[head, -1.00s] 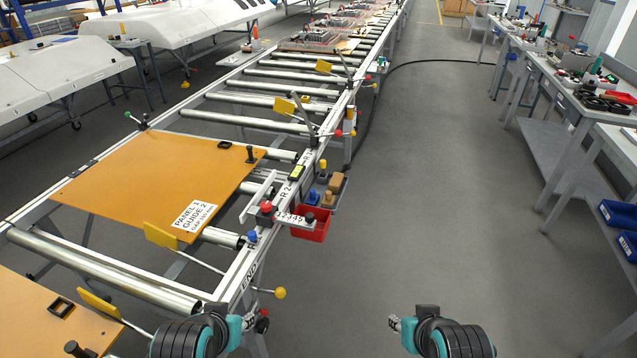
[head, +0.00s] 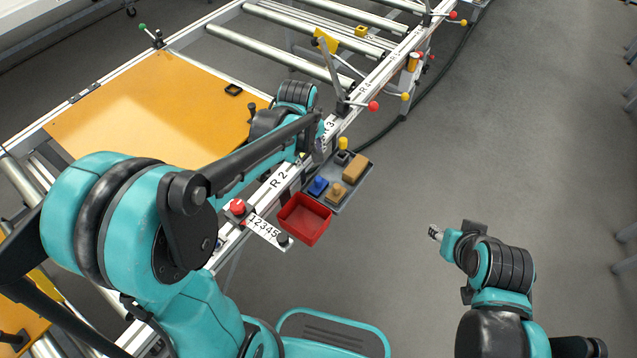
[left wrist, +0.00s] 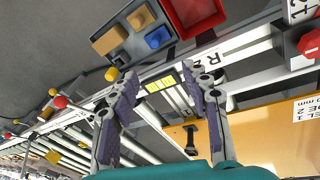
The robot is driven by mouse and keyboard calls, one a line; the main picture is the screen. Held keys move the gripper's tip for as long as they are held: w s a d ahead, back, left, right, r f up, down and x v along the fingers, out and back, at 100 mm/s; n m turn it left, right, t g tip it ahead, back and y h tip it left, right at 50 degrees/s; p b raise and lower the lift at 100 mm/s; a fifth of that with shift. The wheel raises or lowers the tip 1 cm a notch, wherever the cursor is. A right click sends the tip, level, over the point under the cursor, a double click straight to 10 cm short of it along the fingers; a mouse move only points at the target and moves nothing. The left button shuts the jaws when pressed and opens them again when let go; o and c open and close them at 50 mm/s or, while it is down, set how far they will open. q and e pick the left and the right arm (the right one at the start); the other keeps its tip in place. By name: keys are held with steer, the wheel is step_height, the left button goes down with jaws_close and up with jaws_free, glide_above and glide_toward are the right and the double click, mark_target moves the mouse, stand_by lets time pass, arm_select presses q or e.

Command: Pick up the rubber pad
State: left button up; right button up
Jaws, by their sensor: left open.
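A grey tray (head: 345,203) beside the rail holds a tan block (head: 355,168), a brown knobbed piece (head: 337,192), a blue knobbed piece (head: 318,185) and a small dark piece (head: 342,158). I cannot tell for sure which is the rubber pad; the plain tan block looks closest. It also shows in the left wrist view (left wrist: 108,40), at upper left, beyond the fingers. My left gripper (head: 319,148) is over the rail near the tray. In the left wrist view its fingers are apart and empty (left wrist: 160,95). My right gripper (head: 435,233) is over the floor, its jaws unclear.
A red bin (head: 305,218) stands next to the tray. A number plate (head: 265,229) and a red button (head: 237,207) are by the rail. A yellow cylinder (head: 342,143) and levers with coloured knobs (head: 373,106) stand farther along.

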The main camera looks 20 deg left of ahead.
arm_select(q)
steer(key=w+f+n+g+p, duration=0.1)
steer(key=w+f+n+g, duration=0.1)
steer(key=w+f+n, duration=0.4)
glide_toward(318, 178)
steer(key=shift+w+d+n+g+p, duration=0.2)
steer(key=shift+n+g+p, duration=0.1)
steer(key=shift+p, duration=0.15)
step_height(318, 178, down, 3)
steer(key=shift+b, duration=0.4)
step_height(318, 178, down, 6)
steer(key=b, duration=0.3)
steer(key=shift+a, duration=0.15)
steer(key=shift+r, duration=0.15)
jaws_close()
